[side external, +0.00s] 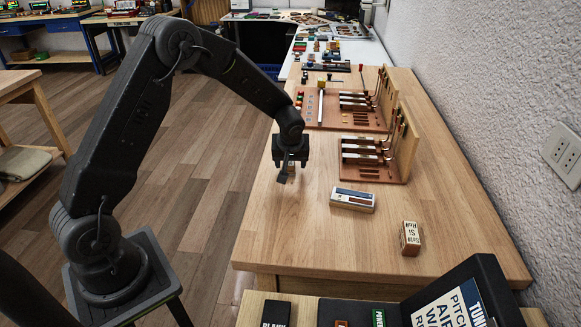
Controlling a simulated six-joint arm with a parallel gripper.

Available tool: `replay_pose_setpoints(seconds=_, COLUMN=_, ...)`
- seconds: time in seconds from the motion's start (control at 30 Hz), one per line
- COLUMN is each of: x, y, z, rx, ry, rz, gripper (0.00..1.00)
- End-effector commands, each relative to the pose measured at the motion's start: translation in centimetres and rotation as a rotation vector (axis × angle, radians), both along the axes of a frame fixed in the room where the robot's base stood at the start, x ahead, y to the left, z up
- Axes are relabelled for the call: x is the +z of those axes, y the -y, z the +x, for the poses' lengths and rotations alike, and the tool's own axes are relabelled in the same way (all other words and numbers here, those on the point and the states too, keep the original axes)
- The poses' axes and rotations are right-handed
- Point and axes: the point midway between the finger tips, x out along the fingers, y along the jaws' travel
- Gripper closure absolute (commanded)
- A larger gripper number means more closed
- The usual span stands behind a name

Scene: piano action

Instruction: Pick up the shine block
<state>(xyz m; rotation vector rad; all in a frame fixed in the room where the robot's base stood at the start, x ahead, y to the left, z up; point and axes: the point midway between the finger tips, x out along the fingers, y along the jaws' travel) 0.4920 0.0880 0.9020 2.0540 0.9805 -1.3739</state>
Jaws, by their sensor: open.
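My gripper (288,165) is open and points down over the left part of the wooden workbench (300,235). A small wood-coloured block (292,173) shows just behind and below the fingers, mostly hidden by them. I cannot tell if the fingers touch it. A flat block with a blue and white top (352,200) lies to the right of my gripper. A light wooden block with dark lettering (410,239) stands farther right, near the front. I cannot read the word shine on any block, so I cannot tell which one is the shine block.
Two piano action models on reddish boards stand behind, one nearer (372,160) and one farther (345,105). A black case with a printed label (450,305) and several small boxes lie at the front. The bench between is mostly clear. A white wall bounds the right.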

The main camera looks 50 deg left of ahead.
Motion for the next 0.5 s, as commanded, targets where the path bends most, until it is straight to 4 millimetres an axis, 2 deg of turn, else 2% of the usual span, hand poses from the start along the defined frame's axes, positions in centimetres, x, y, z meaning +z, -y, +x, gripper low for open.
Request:
replay_pose_setpoints(seconds=0.1, x=-1.05, y=-0.35, z=0.28, rx=-0.001, ry=0.0, rz=0.0, gripper=0.38)
replay_pose_setpoints(seconds=0.37, x=-1.19, y=-0.4, z=0.34, rx=0.0, ry=0.001, rz=0.0, gripper=0.38)
replay_pose_setpoints(seconds=0.5, x=-1.18, y=-0.4, z=0.32, rx=0.0, ry=0.001, rz=0.0, gripper=0.52)
